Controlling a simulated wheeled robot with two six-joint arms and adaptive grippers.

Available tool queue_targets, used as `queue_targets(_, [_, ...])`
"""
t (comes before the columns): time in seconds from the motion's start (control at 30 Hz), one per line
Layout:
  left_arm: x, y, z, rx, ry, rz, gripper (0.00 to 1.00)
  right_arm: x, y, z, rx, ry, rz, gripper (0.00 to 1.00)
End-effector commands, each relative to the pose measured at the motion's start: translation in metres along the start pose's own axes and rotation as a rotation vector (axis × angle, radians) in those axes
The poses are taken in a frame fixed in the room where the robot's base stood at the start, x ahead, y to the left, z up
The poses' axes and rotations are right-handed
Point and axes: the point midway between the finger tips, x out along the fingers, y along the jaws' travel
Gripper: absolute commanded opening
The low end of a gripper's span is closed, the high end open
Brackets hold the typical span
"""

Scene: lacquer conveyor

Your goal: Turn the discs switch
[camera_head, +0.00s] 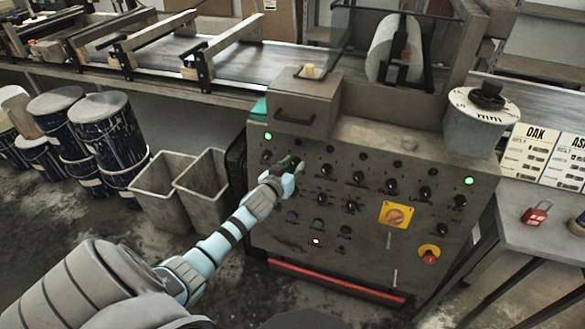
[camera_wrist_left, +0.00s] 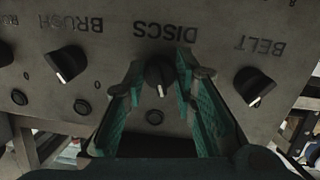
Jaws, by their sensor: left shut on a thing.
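The discs switch (camera_wrist_left: 158,72) is a black rotary knob under the upside-down word DISCS in the left wrist view. My left gripper (camera_wrist_left: 160,80) has its teal-lined fingers on both sides of this knob and is shut on it. In the head view my left gripper (camera_head: 293,164) reaches the upper left of the grey control panel (camera_head: 365,240) and covers the knob. My right gripper is in neither view.
The brush knob (camera_wrist_left: 66,65) and belt knob (camera_wrist_left: 253,86) flank the discs switch. A yellow-plated switch (camera_head: 396,215) and red stop button (camera_head: 429,256) sit lower right on the panel. Grey bins (camera_head: 203,190) stand left of it. A conveyor (camera_head: 240,62) runs behind.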

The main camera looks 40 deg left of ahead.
Motion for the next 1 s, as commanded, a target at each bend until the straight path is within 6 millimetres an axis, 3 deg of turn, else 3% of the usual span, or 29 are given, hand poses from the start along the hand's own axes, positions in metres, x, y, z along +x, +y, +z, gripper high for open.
queue_targets(0.4, [0.0000,-0.0002,0.0009,-0.183,0.010,0.018,0.00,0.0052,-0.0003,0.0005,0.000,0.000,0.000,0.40])
queue_targets(0.9, [0.0000,-0.0001,0.0007,-0.204,0.011,0.020,0.00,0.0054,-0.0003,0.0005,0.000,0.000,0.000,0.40])
queue_targets(0.93, [0.0000,-0.0001,0.0007,-0.204,0.011,0.020,0.28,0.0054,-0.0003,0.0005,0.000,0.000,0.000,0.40])
queue_targets(1.0, [0.0000,0.0000,0.0007,-0.204,0.011,0.020,0.39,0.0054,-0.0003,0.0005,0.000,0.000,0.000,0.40])
